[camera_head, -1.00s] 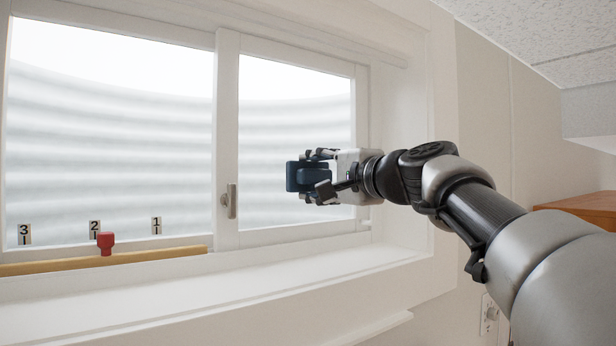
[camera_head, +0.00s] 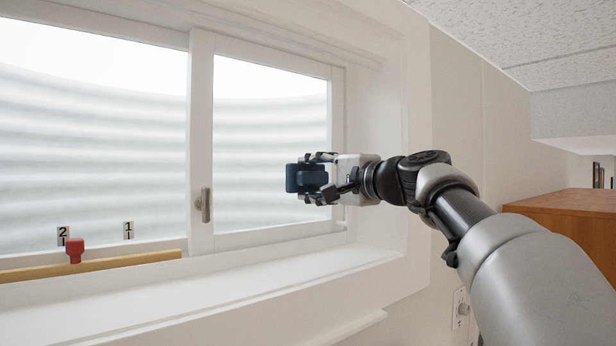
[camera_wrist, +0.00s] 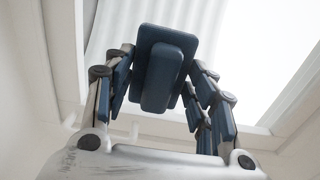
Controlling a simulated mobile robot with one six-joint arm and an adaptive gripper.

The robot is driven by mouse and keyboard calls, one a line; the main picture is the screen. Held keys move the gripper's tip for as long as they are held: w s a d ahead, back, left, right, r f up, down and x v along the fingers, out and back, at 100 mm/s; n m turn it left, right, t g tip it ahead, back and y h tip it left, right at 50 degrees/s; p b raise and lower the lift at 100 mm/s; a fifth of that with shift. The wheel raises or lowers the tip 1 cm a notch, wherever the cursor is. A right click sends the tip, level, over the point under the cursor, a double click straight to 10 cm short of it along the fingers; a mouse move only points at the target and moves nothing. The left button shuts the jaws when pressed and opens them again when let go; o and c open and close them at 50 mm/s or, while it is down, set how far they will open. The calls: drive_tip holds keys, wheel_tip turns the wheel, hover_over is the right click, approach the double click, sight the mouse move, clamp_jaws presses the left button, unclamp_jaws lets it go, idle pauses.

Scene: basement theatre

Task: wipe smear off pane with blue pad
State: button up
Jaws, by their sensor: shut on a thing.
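The blue pad (camera_head: 293,178) is dark blue with a raised grip block on its back. My gripper (camera_head: 319,180) is shut on that block and holds the pad up in front of the right window pane (camera_head: 262,135). The wrist view also shows the pad (camera_wrist: 178,40) between the fingers of my gripper (camera_wrist: 158,90). I cannot tell from these views whether the pad touches the glass. No smear can be made out on the right pane or on the left pane (camera_head: 90,130).
A window latch (camera_head: 204,205) sits on the middle frame post. The white sill (camera_head: 220,290) is clear. A wooden cabinet (camera_head: 570,212) stands at right.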

sight(304, 179)
drive_tip(key=shift+w+d, duration=0.65)
drive_tip(key=shift+d, duration=0.25)
drive_tip(key=shift+s+a+b, duration=0.35)
drive_tip(key=shift+s+a, duration=0.4)
drive_tip(key=shift+a, duration=0.35)
drive_tip(key=shift+s+a+b, duration=0.35)
drive_tip(key=shift+s+a, duration=0.4)
drive_tip(key=shift+a, duration=0.3)
drive_tip(key=shift+s+a+b, duration=0.15)
drive_tip(key=shift+s+a, duration=0.65)
drive_tip(key=shift+a, duration=0.45)
drive_tip(key=shift+s+a+b, duration=0.2)
drive_tip(key=shift+s+a, duration=0.65)
drive_tip(key=shift+a, duration=0.35)
drive_tip(key=shift+s+a+b, duration=0.15)
drive_tip(key=shift+s+a, duration=0.65)
drive_tip(key=shift+a, duration=0.45)
drive_tip(key=shift+d, duration=0.1)
drive_tip(key=shift+s+d, duration=0.1)
drive_tip(key=shift+s, duration=0.05)
drive_tip(key=shift+b+v, duration=1.25)
drive_tip(key=shift+v, duration=1.55)
